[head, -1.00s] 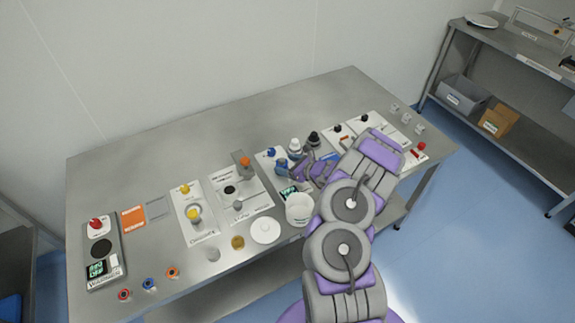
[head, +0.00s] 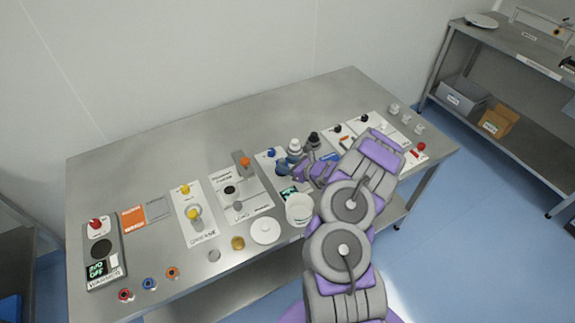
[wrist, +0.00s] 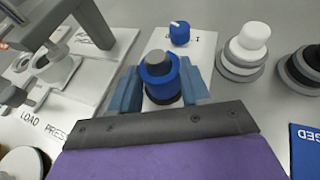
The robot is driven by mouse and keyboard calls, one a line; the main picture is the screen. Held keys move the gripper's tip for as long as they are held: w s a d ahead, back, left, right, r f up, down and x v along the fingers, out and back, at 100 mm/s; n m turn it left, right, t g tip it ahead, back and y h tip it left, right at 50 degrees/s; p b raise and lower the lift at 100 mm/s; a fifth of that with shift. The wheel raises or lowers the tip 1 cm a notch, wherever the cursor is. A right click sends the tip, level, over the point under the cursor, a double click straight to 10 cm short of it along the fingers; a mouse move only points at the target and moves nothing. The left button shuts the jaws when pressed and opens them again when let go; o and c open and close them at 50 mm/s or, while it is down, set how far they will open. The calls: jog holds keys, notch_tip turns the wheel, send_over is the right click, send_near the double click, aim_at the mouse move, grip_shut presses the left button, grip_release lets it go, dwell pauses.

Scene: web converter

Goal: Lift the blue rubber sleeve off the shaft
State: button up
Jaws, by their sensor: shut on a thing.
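The blue rubber sleeve (wrist: 159,86) is a round ring between my gripper's two blue-grey fingers in the wrist view. The grey top of the shaft (wrist: 159,60) shows inside the sleeve's upper opening, so the sleeve is around it. A dark ring shows just under the sleeve. My gripper (wrist: 158,88) is shut on the sleeve, one finger on each side. In the head view my gripper (head: 288,168) is at the station right of the table's middle, and my own wrist hides most of the sleeve.
A blue knob (wrist: 179,33) stands just behind the shaft. A white-topped post (wrist: 250,42) and a black-ringed post (wrist: 303,68) stand to the right. The grey load press (wrist: 62,40) is close on the left. A white tub (head: 299,209) stands in front. The table's back (head: 240,120) is clear.

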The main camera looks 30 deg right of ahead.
jog(key=c, duration=0.3)
jog(key=shift+r, duration=0.2)
jog(key=shift+r+p, duration=0.9)
jog(key=shift+r, duration=1.45)
jog(key=shift+r+p, duration=0.6)
jog(key=shift+r, duration=0.85)
jog(key=shift+r+p, duration=0.9)
jog(key=shift+r, duration=1)
